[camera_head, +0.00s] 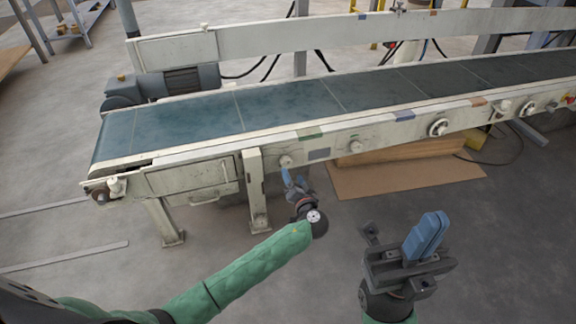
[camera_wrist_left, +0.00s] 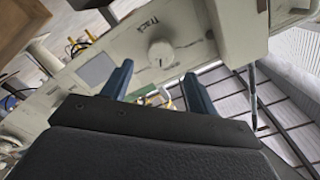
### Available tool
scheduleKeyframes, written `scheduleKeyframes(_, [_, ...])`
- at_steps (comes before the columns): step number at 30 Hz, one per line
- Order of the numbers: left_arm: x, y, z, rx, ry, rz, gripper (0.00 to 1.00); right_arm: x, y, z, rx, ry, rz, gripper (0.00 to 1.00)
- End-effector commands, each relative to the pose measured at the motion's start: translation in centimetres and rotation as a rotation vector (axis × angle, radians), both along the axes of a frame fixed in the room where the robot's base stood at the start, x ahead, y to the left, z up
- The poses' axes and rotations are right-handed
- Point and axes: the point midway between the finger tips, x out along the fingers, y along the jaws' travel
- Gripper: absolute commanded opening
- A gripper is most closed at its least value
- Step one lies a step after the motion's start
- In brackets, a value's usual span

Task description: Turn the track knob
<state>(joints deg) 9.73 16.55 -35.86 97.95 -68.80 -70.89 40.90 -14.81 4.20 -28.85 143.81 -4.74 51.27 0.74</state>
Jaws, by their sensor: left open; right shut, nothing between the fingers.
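The track knob is a round pale knob (camera_wrist_left: 160,53) under the printed word "Track" in the left wrist view. In the head view it appears to be the small knob (camera_head: 286,161) on the conveyor's front rail. My left gripper (camera_head: 292,179) is just below and in front of it. In the left wrist view its two blue fingers (camera_wrist_left: 158,88) are open, and the knob shows beyond the gap between them, apart from both. My right gripper (camera_head: 427,236) is shut and empty, low at the right, away from the conveyor.
The conveyor has a dark teal belt (camera_head: 280,102). A support leg (camera_head: 254,190) stands just left of my left gripper. A cardboard sheet (camera_head: 400,178) lies on the floor.

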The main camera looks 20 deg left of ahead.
Motion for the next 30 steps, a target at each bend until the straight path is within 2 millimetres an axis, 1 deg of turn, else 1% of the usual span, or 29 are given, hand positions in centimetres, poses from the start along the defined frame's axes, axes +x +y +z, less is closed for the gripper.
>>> scheduleKeyframes(9, [3.8,2.6,-0.1,0.003,-0.001,0.002,0.59,0.1,0.3,-1.3,-0.021,0.008,-0.007,0.0])
scheduleKeyframes(13, [4.9,3.3,-0.1,0.001,0.0,0.001,0.59,0.1,0.4,-1.7,-0.026,0.01,-0.009,0.0])
scheduleKeyframes(18, [5.5,3.8,-0.1,0.001,0.002,0.001,0.59,0.2,0.4,-1.8,-0.03,0.013,-0.01,0.0])
scheduleKeyframes(26, [5.6,3.8,0.0,0.001,0.002,0.001,0.59,0.2,0.4,-1.8,-0.03,0.015,-0.01,0.0])
scheduleKeyframes(30, [5.6,3.8,0.0,0.001,0.002,0.001,0.32,0.2,0.4,-1.8,-0.03,0.014,-0.01,0.0])
